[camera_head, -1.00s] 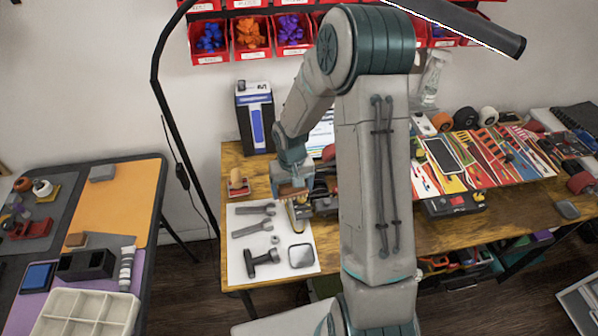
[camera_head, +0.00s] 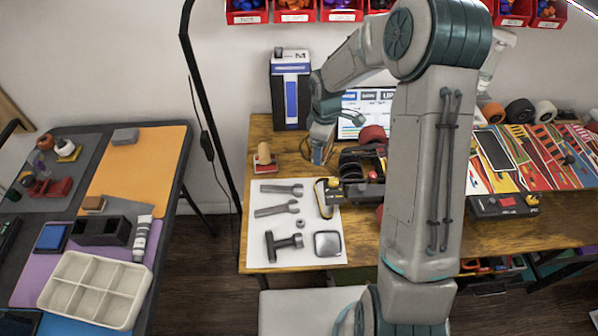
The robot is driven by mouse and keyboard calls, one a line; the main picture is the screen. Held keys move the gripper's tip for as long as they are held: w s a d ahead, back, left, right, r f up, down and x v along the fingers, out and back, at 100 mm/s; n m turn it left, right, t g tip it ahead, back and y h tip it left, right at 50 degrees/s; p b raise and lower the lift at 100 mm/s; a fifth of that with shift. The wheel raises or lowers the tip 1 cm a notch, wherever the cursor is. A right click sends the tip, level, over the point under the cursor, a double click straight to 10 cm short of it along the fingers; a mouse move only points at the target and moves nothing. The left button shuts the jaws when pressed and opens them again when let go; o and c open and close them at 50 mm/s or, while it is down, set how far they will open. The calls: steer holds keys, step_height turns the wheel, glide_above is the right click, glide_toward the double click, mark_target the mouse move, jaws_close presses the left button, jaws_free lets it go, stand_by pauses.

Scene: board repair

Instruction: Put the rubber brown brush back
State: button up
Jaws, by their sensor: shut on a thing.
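My gripper (camera_head: 318,157) is over the left part of the wooden workbench, behind the white sheet and left of the dark parts. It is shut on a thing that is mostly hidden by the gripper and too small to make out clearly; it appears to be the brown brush. A tan piece with a red base (camera_head: 264,157) stands on the bench left of my gripper, apart from it.
The white sheet (camera_head: 258,225) holds wrenches, a black tool and a square piece. A blue and white box (camera_head: 290,92) stands behind my gripper. A dark lamp pole (camera_head: 212,130) rises between the tables. A divided tray (camera_head: 96,288) is on the left table.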

mark_target(299, 167)
steer(key=w+a+n+b, duration=0.4)
steer(key=a+n+b, duration=0.15)
steer(key=n, duration=0.85)
steer(key=f, duration=0.7)
steer(key=a+f, duration=0.1)
steer(key=f, duration=0.2)
steer(key=shift+f+p, duration=0.15)
steer(key=shift+p, duration=0.25)
steer(key=shift+f, duration=0.2)
steer(key=o, duration=1)
steer(key=shift+c, duration=0.2)
steer(key=shift+r, duration=0.1)
